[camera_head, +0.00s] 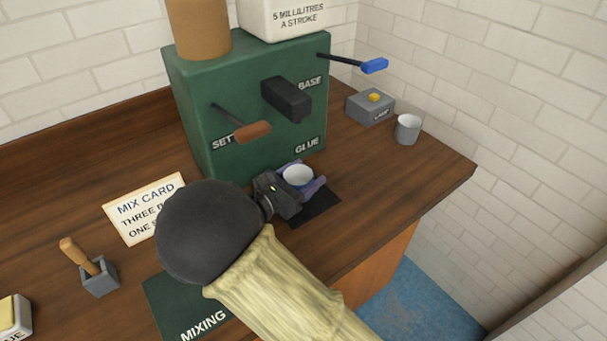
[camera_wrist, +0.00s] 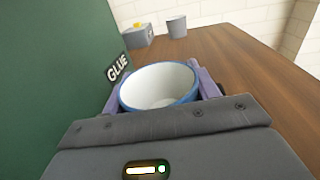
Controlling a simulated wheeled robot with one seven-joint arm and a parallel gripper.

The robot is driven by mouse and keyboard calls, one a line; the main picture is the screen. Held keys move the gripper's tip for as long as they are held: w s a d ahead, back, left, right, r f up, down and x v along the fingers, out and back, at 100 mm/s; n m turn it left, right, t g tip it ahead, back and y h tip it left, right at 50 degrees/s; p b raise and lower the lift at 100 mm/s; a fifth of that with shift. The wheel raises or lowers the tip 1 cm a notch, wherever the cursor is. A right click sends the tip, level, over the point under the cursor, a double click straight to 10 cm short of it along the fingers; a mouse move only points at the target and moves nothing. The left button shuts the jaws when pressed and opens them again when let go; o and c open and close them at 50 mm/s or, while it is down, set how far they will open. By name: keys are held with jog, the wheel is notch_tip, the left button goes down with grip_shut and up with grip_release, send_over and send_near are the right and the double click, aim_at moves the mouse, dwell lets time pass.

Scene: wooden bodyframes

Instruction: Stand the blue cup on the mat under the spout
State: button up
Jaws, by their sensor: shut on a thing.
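The blue cup (camera_wrist: 160,88) has a white inside and a blue rim, and looks empty and upright. My gripper (camera_wrist: 160,92) is shut on it, with a purple finger on each side. In the head view the cup (camera_head: 298,176) is at the front of the green machine (camera_head: 240,110), below and in front of its black spout (camera_head: 287,98). A dark mat (camera_head: 318,207) lies on the bench there, partly hidden by my gripper. I cannot tell whether the cup touches the mat.
A lever with a brown handle (camera_head: 252,131) and one with a blue handle (camera_head: 375,65) stick out from the machine. A grey cup (camera_head: 408,129) and a grey box with a yellow top (camera_head: 371,107) stand at the right. A mix card (camera_head: 143,208) lies left.

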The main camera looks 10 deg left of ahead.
jog(key=o, duration=1.2)
jog(key=shift+c, duration=0.2)
jog(key=v, duration=1.7)
jog(key=shift+s+a, duration=0.1)
jog(key=shift+s, duration=0.15)
